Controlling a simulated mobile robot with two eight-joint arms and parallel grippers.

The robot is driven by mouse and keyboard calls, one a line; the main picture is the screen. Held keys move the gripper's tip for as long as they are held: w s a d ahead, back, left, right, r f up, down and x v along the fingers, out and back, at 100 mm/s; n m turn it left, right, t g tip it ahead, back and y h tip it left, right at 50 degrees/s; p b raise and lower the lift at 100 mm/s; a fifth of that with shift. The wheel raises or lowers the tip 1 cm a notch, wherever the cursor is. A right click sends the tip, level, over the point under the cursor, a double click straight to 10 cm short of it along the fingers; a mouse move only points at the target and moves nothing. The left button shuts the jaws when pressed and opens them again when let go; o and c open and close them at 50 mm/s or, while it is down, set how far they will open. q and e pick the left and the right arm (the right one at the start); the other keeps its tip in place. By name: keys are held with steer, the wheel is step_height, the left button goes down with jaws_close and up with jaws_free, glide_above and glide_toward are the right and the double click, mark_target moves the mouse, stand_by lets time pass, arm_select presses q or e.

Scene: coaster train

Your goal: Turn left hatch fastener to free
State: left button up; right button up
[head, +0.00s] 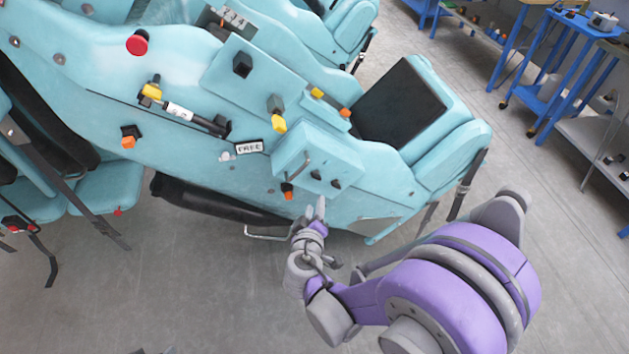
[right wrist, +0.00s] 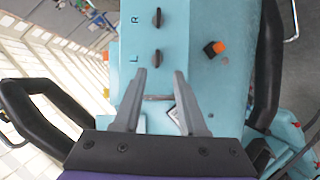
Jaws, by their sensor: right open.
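The hatch (head: 291,160) is a turquoise box on the side of the coaster car, with a handle and two small dark fasteners. In the right wrist view its panel bears the letters R and L. The left hatch fastener (right wrist: 157,58), beside the L, is a black knob with its long side along the picture's vertical. The right fastener (right wrist: 157,18) sits beyond it, by the R. My right gripper (head: 318,208) is in front of the hatch's lower side. In the wrist view its open, empty fingers (right wrist: 160,73) point at the left fastener, apart from it. My left gripper is out of view.
An orange-and-black knob (right wrist: 213,48) sits beside the hatch. A FREE label (head: 249,147) is on the car body left of the hatch. Blue workbenches (head: 565,75) are far back; the floor in front is clear.

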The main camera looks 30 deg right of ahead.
mark_target(315, 178)
steer(key=shift+n+t, duration=0.3)
steer(key=shift+t, duration=0.1)
steer(key=x, duration=1.1)
steer(key=shift+w+a+r, duration=0.2)
steer(key=shift+w+r, duration=0.1)
steer(key=shift+w, duration=0.05)
jaws_close()
